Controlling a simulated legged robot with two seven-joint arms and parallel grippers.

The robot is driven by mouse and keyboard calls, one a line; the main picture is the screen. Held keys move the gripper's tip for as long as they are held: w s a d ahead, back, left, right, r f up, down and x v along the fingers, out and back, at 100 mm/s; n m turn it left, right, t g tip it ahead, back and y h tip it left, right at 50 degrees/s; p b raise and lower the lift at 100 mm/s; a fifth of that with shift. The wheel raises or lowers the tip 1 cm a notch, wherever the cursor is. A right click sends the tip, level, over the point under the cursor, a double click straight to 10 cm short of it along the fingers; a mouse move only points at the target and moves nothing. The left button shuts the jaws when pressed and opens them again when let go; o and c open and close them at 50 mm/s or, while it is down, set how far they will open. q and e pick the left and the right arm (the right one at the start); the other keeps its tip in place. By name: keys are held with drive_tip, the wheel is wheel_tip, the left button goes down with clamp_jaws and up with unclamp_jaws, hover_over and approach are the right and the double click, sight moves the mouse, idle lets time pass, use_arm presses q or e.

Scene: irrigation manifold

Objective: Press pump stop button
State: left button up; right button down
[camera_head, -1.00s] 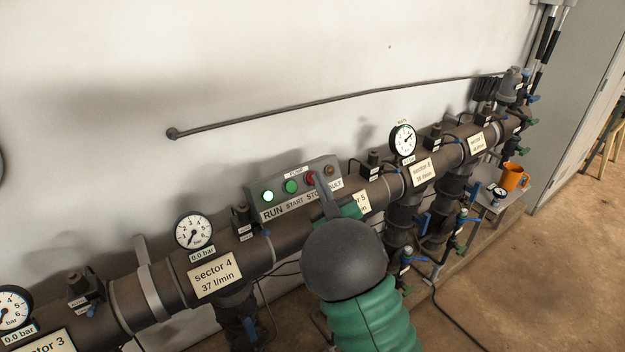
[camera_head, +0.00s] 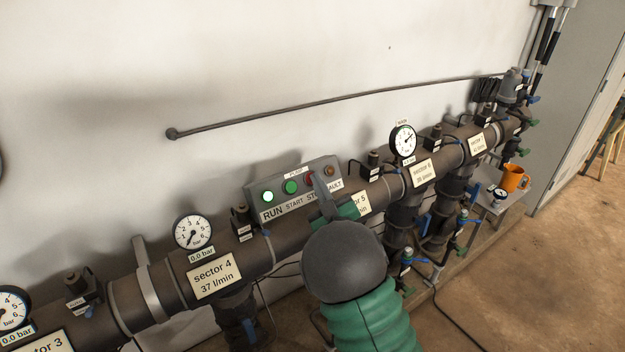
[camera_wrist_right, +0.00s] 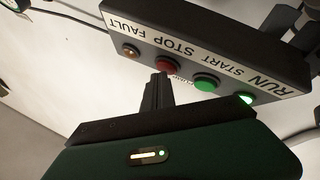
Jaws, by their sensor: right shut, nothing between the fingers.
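The grey pump control box (camera_head: 285,211) is on the wall side of the pipe, with a row of lamps and buttons. In the right wrist view the red stop button (camera_wrist_right: 167,63) shows just beyond the fingertips of my right gripper (camera_wrist_right: 161,77). The gripper is shut and empty; I cannot tell whether it touches the button. The green start button (camera_wrist_right: 206,82) is beside it. The run lamp (camera_head: 268,197) is lit. My left gripper is not in view.
The thick dark pipe (camera_head: 161,290) runs in front of the box, with gauges (camera_head: 193,232), valves and label plates along it. The wall above is mostly clear, with a thin rod (camera_head: 330,107).

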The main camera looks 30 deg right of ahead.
drive_tip(key=shift+w+f, duration=0.1)
drive_tip(key=shift+w, duration=0.05)
idle(0.5)
drive_tip(key=shift+s+r, duration=0.5)
drive_tip(key=shift+s, duration=0.35)
drive_tip(key=shift+d, duration=0.1)
drive_tip(key=s, duration=0.1)
drive_tip(key=s+r+p, duration=0.1)
drive_tip(key=s, duration=0.1)
drive_tip(key=s+r+p, duration=0.1)
drive_tip(key=shift+s+d+r, duration=0.15)
drive_tip(key=shift+r, duration=0.1)
drive_tip(key=shift+f, duration=0.1)
idle(0.3)
